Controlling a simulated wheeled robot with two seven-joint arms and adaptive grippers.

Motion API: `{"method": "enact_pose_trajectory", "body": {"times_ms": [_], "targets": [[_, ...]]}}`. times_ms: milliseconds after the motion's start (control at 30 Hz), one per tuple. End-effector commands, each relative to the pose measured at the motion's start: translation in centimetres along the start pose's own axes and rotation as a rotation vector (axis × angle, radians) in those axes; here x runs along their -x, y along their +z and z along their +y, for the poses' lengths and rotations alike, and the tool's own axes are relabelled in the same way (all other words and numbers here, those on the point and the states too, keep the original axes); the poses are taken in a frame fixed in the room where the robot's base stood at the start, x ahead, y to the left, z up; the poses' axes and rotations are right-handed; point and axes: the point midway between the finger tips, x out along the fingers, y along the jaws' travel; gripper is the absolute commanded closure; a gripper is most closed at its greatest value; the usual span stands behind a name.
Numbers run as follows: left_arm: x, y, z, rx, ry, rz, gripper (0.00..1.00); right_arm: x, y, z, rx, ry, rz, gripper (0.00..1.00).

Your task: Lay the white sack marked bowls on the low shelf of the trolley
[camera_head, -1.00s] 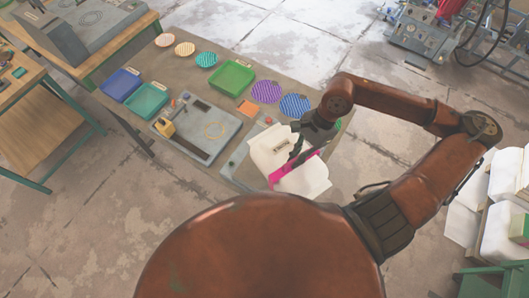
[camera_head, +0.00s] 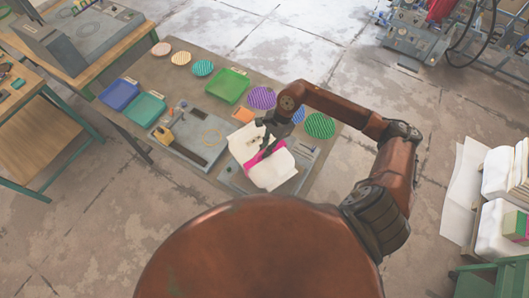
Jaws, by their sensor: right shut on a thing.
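The white sack (camera_head: 272,172) with a pink band is over the near right end of the work table (camera_head: 160,55). My right gripper (camera_head: 266,147) is shut on it from above, at the pink band. A small mark shows on the sack, but the word on it is too small to read. I cannot tell whether the sack touches the grey plate below it. A green-framed stand (camera_head: 487,281) at the bottom right may be the trolley; its low shelf cannot be made out. My left gripper is not in view.
White sacks (camera_head: 497,231) lie at the right. Bare floor (camera_head: 430,125) separates them from the table.

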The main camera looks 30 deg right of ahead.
Motion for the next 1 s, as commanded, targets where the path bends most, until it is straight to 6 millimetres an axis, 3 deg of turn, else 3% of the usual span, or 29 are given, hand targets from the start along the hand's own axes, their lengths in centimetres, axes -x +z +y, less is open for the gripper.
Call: {"method": "enact_pose_trajectory", "body": {"times_ms": [167,400,800,833,1000], "targets": [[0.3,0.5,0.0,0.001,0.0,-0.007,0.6,-0.6,0.0,-0.8,0.002,-0.003,-0.004,1.0],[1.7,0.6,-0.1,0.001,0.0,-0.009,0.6,-3.0,-1.1,-0.7,0.001,-0.003,-0.004,1.0],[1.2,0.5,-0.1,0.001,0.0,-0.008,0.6,-3.6,-1.4,-0.7,0.003,-0.004,-0.002,1.0],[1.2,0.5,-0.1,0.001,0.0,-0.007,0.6,-3.7,-1.5,-0.5,0.001,0.0,0.001,0.91],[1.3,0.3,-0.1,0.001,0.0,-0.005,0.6,-3.6,-1.5,-0.5,0.001,0.0,0.001,0.8]]}}
